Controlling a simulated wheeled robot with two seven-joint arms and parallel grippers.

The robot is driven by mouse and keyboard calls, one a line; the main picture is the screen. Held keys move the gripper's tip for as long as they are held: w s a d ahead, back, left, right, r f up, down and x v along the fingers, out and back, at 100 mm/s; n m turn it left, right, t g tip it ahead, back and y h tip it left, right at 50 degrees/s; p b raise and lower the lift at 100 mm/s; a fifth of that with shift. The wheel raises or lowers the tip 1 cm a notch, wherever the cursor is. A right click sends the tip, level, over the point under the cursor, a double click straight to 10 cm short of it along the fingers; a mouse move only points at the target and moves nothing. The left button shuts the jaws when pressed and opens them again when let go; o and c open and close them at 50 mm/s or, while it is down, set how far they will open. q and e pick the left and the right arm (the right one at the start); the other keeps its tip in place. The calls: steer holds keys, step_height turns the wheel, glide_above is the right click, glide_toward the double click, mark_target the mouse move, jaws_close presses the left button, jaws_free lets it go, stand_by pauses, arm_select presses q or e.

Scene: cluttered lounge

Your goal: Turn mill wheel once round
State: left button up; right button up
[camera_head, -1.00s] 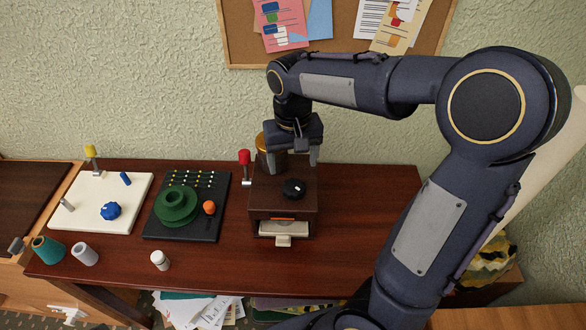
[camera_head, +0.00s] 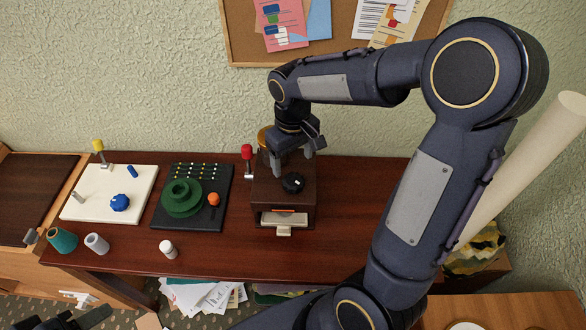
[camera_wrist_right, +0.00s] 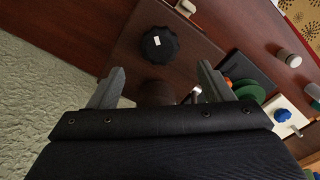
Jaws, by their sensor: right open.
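The mill is a dark brown box (camera_head: 264,203) on the red-brown table, with a light drawer at its front. Its wheel, a black scalloped knob (camera_head: 293,183) with a white mark, lies on top; it also shows in the right wrist view (camera_wrist_right: 160,45). My right gripper (camera_head: 295,160) is open and empty above the rear of the mill. In the right wrist view, the wheel lies ahead of the gap between its fingertips (camera_wrist_right: 161,74), apart from them. A dark shape at the head view's bottom left may be my left gripper; its jaws are unclear.
A red-topped lever (camera_head: 247,154) stands just left of the mill, a brass dome behind it. Left are a black board (camera_head: 215,218) with a green stepped wheel, a white board (camera_head: 75,212) and small containers. The table right of the mill is clear.

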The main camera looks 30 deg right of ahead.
mark_target(293, 178)
step_height(293, 178, down, 7)
stand_by(0.3)
steer(key=c, duration=1)
steer(key=shift+o, duration=0.2)
